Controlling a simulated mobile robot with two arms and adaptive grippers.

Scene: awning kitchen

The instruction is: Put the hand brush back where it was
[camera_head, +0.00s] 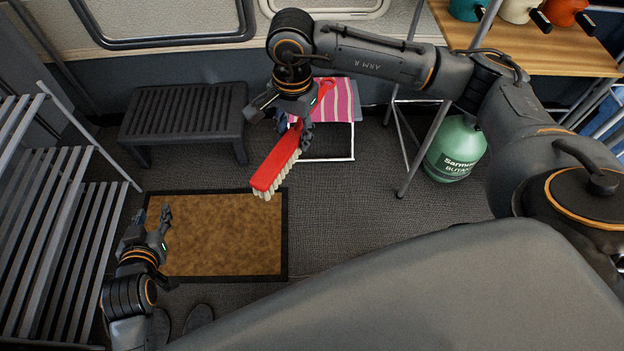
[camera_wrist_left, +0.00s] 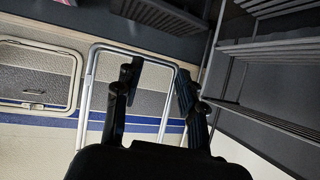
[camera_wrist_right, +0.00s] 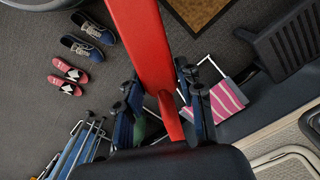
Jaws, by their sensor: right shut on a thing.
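The hand brush (camera_head: 273,171) has a red body and handle with pale bristles. My right gripper (camera_head: 297,129) is shut on it and holds it in the air, between the brown mat and the pink striped cloth in the head view. In the right wrist view the red brush (camera_wrist_right: 142,45) runs up from between the fingers of my right gripper (camera_wrist_right: 164,100). My left gripper (camera_head: 155,228) is open and empty over the left part of the mat. Its spread fingers also show in the left wrist view (camera_wrist_left: 158,85).
A brown mat (camera_head: 225,235) lies on the grey floor. A dark slatted step (camera_head: 185,115) stands behind it, and a slatted rack (camera_head: 45,215) is at left.

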